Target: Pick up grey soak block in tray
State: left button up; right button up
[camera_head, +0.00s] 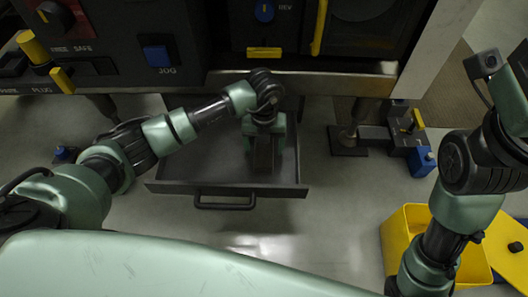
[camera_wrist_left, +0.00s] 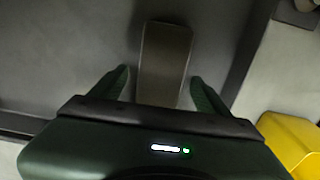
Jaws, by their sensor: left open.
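The grey soak block (camera_wrist_left: 166,50) is a long, dark grey bar in the left wrist view. It lies in the dark tray (camera_head: 185,174), which also shows in the left wrist view (camera_wrist_left: 70,50). My left gripper (camera_head: 264,160) points down over the right part of the tray. In the left wrist view, my left gripper (camera_wrist_left: 160,74) is open, with one green finger on each side of the block's near part. I cannot tell whether the fingers touch it. In the head view, the gripper largely hides the block. My right arm is at the right; its fingers are out of view.
The tray has low walls and a front handle (camera_head: 225,206). A dark machine panel with a blue JOG button (camera_head: 157,56) overhangs its back. A yellow bin (camera_head: 400,235) stands at lower right. A dark fixture with a blue block (camera_head: 422,162) is right of the tray.

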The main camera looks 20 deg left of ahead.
pick_arm(q)
jog(key=c, duration=1.6)
jog(key=shift+r, duration=0.1)
